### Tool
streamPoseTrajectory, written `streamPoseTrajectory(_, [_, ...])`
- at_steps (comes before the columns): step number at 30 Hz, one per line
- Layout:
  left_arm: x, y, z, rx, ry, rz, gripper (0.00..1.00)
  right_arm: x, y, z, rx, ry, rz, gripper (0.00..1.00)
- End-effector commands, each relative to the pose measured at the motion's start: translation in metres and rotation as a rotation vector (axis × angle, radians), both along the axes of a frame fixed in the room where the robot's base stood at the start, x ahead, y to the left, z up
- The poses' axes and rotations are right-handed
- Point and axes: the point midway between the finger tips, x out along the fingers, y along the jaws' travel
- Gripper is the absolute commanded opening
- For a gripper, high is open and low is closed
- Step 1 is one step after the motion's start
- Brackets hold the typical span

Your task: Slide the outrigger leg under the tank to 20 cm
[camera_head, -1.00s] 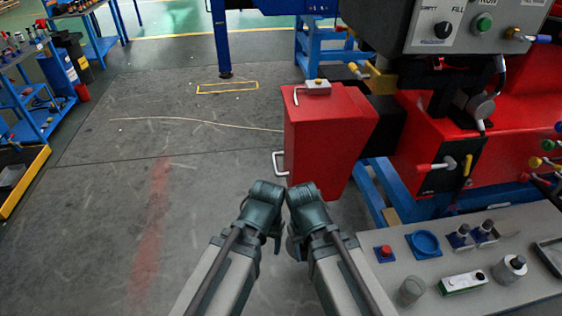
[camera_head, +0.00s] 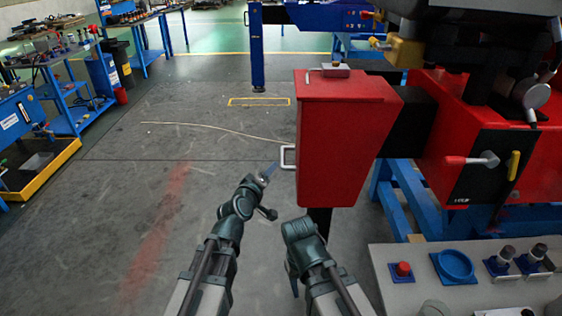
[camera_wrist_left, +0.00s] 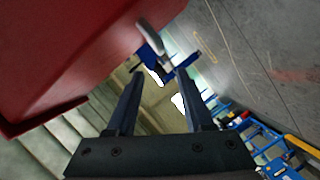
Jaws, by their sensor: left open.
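The red tank (camera_head: 343,135) stands upright right of centre in the head view, with a white handle (camera_head: 287,157) on its left side. A short dark post (camera_head: 320,222) shows below it, partly hidden by my right arm; I take it for the outrigger leg. My left gripper (camera_head: 268,171) is just below and left of the handle, apparently not around it. In the left wrist view its two fingers (camera_wrist_left: 157,84) are apart with nothing between them, the handle (camera_wrist_left: 150,35) lies beyond the tips, and the tank fills the upper left. My right gripper (camera_head: 294,284) hangs low; its fingers are unclear.
A grey panel (camera_head: 391,262) with knobs and a blue ring is at lower right. A black beam (camera_head: 411,122) and red machinery on a blue frame stand right of the tank. Workbenches are at far left. The grey floor left of the tank is clear.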

Motion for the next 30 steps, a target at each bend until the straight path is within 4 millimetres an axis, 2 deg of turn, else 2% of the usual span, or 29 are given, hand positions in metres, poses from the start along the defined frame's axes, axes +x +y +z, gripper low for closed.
streamPoseTrajectory(5, [0.018,-0.006,-0.005,0.002,0.001,-0.002,0.52,0.000,0.000,-0.005,0.000,0.000,0.000,0.50])
streamPoseTrajectory(15, [0.079,-0.026,-0.020,0.003,0.001,-0.003,0.52,0.000,0.000,-0.019,0.000,0.000,0.000,0.50])
streamPoseTrajectory(21, [0.108,-0.036,-0.026,0.004,0.000,-0.003,0.52,0.000,0.000,-0.026,0.000,0.000,0.000,0.50])
streamPoseTrajectory(30, [0.126,-0.042,-0.030,0.004,0.001,-0.003,0.52,0.000,0.000,-0.029,0.000,0.000,0.000,0.50])
